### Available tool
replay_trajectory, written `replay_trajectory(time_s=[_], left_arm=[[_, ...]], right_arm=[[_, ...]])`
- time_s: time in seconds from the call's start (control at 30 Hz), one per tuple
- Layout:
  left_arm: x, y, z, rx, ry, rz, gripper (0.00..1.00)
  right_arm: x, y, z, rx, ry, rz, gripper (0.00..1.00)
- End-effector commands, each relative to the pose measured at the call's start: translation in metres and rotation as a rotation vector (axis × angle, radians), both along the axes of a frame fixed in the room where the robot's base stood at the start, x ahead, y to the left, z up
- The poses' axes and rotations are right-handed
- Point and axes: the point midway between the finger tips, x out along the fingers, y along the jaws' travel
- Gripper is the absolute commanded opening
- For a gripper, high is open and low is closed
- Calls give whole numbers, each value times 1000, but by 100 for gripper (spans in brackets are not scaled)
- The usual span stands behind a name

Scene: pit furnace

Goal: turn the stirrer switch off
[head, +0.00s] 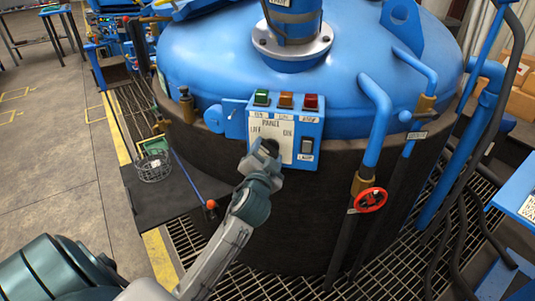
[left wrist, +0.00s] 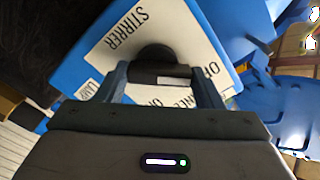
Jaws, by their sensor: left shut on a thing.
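The stirrer switch is a round black knob (head: 270,146) on the white label plate of a blue control box (head: 313,128) fixed to the furnace's front. In the left wrist view the knob (left wrist: 155,57) sits between my two fingers, next to the printed word STIRRER. My left gripper (head: 264,157) reaches up to the box from below and is shut on the knob. The gripper hides the knob's lower part and some of the plate, so I cannot tell which way the switch points. My right gripper is not in view.
Green (head: 262,97), orange (head: 286,100) and red (head: 311,102) buttons line the box's top. A black rocker switch (head: 307,146) is right of the knob. A red valve wheel (head: 370,200) and blue pipes stand to the right. A red-tipped lever (head: 211,205) is lower left.

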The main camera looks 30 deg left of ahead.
Motion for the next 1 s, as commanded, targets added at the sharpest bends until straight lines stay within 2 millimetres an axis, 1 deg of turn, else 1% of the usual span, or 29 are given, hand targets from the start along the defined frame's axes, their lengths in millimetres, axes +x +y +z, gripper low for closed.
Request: replay_trajectory(time_s=[0.2,0.23,0.33,0.6,0.73,0.83,1.0], left_arm=[[0,0,-2,-4,3,0,38],[0,0,-2,-4,3,0,63],[0,0,-1,-3,2,1,82],[0,0,-1,-1,1,0,83],[-8,-4,-2,-3,1,-1,83],[-22,-10,-2,-3,2,-1,83],[-55,-24,-3,-5,2,0,83]], right_arm=[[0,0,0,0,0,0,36],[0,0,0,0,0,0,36],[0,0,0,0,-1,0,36],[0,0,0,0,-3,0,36],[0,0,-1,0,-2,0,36],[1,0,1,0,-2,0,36],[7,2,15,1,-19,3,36]])
